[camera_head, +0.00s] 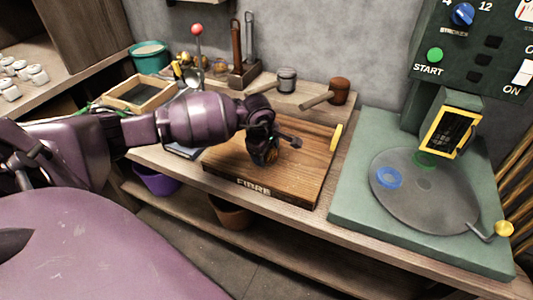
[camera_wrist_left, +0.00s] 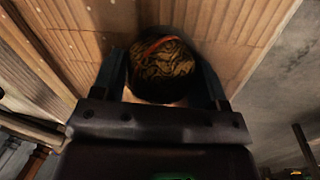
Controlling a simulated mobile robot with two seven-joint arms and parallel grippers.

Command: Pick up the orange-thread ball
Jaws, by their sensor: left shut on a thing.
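The orange-thread ball (camera_wrist_left: 167,62) shows in the left wrist view as a dark round ball with brownish strands and an orange-red strand across its top. My left gripper (camera_wrist_left: 163,78) has one finger on each side of it and is shut on it. In the head view my left gripper (camera_head: 264,150) points down over the wooden board marked FIBRE (camera_head: 300,165). There the ball cannot be told apart from the dark fingers. Whether it touches the board is unclear. My right gripper is in neither view.
Two mallets (camera_head: 338,90) (camera_head: 286,80) lie behind the board. A green machine with a grey round plate (camera_head: 425,195) stands at the right. A wooden frame tray (camera_head: 140,94), a teal bucket (camera_head: 150,58) and a red-knobbed lever (camera_head: 197,30) are at the back left.

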